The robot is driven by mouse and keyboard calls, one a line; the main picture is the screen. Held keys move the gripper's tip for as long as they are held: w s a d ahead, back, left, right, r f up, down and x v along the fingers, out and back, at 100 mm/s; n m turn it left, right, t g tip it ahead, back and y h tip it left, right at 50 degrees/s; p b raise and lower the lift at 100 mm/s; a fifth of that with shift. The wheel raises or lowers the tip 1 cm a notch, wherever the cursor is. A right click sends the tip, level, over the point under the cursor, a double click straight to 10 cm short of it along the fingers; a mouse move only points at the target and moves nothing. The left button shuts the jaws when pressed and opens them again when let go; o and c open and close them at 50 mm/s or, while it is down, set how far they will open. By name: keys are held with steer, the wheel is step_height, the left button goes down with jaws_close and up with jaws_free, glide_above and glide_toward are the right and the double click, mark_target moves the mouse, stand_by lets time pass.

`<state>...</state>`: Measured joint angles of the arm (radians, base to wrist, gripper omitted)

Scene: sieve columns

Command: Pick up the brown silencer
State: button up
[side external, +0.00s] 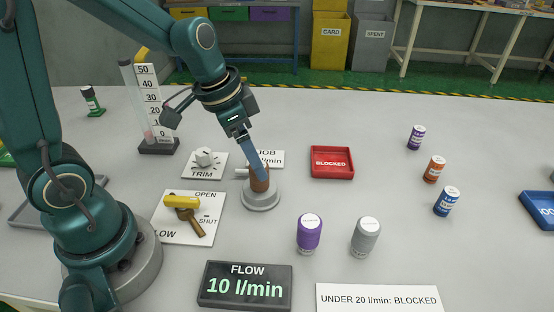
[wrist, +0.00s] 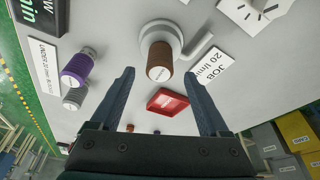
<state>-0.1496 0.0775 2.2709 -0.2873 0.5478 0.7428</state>
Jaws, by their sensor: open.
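The brown silencer (side external: 259,183) stands upright on a round grey base (side external: 261,200) with a side pipe. It also shows in the wrist view (wrist: 160,67), with its pale top label facing the camera. My gripper (side external: 262,172) is open and points down at it, with blue fingers at its upper part and partly covering it in the side view. In the wrist view my gripper (wrist: 159,74) has one fingertip on each side of the silencer, with visible gaps. I cannot tell how far down the fingers reach.
A purple silencer (side external: 308,234) and a grey one (side external: 365,238) stand at the front. A red BLOCKED tray (side external: 332,162) is right of the base. The yellow-handled valve (side external: 185,210) and TRIM knob (side external: 205,158) are left. The FLOW display (side external: 245,286) reads 10 l/min.

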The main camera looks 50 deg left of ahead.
mark_target(257, 186)
steer(key=shift+x, duration=1.95)
jaws_close()
